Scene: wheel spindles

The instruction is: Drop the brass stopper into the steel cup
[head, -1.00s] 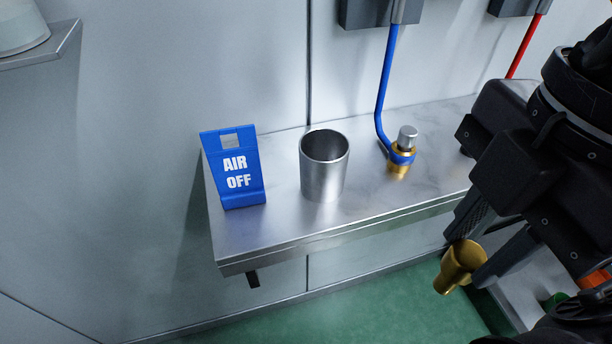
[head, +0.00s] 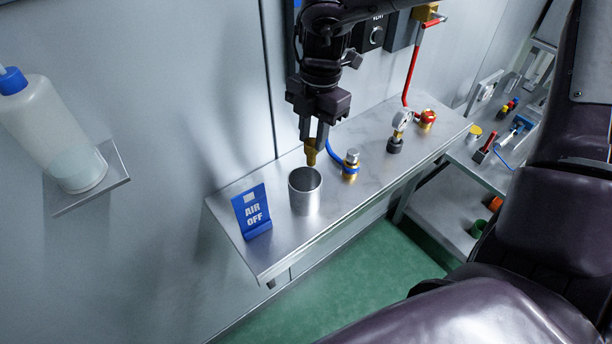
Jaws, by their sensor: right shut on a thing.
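The steel cup (head: 305,196) stands upright and open-topped on the metal shelf, just right of the blue AIR OFF sign. My right gripper (head: 313,145) reaches in from the top of the head view, pointing down, and is shut on the brass stopper (head: 311,154). In the picture the stopper is just above the cup's far rim; I cannot tell how high above it. The inside of the cup is mostly dark. My left gripper is not in view.
The AIR OFF sign (head: 252,211) stands close left of the cup. A white bottle (head: 60,135) stands on a small left shelf.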

